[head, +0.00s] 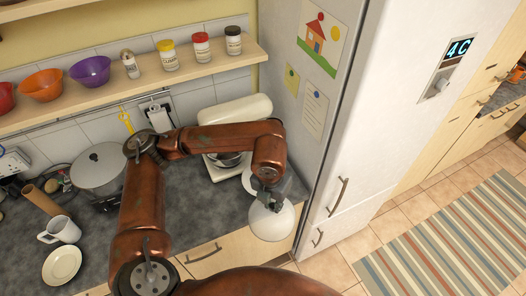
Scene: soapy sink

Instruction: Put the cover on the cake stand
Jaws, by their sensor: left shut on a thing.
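My left gripper (268,200) is at the counter's right end, in front of the fridge. It is shut on the top of a pale, rounded dome that looks like the cover (272,224). The cover hangs below the fingers, over the counter's front edge. A pale curved rim, perhaps the cake stand (247,181), shows just behind the gripper; my arm hides most of it. I cannot tell whether cover and rim touch. My right gripper is not in view.
A cream stand mixer (236,112) stands behind my arm, close to the fridge (352,130). A steel pot (98,170), a white mug (62,230) and a plate (62,265) are on the left. A shelf (125,85) with bowls and jars runs above.

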